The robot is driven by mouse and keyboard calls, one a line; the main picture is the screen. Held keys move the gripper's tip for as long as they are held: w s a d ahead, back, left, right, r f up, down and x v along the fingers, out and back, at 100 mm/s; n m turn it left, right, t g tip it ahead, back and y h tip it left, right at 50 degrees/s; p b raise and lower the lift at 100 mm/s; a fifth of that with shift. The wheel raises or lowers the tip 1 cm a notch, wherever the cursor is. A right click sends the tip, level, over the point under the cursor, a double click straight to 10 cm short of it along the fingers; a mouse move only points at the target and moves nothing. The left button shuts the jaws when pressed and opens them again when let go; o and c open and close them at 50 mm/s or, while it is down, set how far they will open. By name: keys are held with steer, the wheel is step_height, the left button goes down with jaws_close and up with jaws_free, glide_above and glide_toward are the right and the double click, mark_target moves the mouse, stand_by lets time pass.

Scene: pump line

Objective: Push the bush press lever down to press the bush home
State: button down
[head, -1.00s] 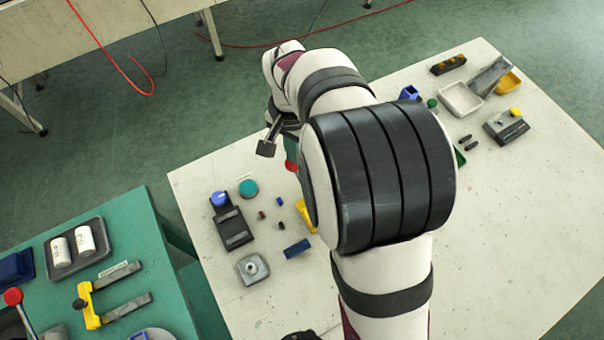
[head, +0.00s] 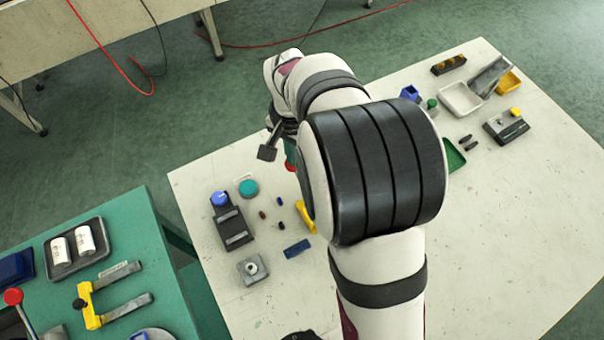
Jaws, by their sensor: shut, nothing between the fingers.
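My gripper (head: 284,128) is over the far left part of the white table, at the end of my arm; its fingertips are mostly hidden by my wrist and a dark block. A red part with some green beside it (head: 290,166) shows just below the gripper, largely covered by my arm. I cannot tell whether it is the bush press lever or whether the gripper touches it. Another lever with a red ball knob (head: 13,297) stands on the green table at the lower left, far from the gripper. No bush can be made out for certain.
On the white table (head: 500,250) are a dark fixture with a blue knob (head: 232,222), a teal disc (head: 248,188), a grey block (head: 252,269), a blue block (head: 297,248) and a yellow part (head: 305,215). Trays and parts lie at the far right. The right front is clear.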

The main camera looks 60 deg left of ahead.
steer(key=shift+f, duration=0.5)
steer(key=shift+a+f, duration=0.15)
steer(key=shift+f, duration=0.35)
stand_by(0.3)
steer(key=shift+a+f, duration=0.2)
steer(key=shift+f, duration=0.1)
stand_by(0.6)
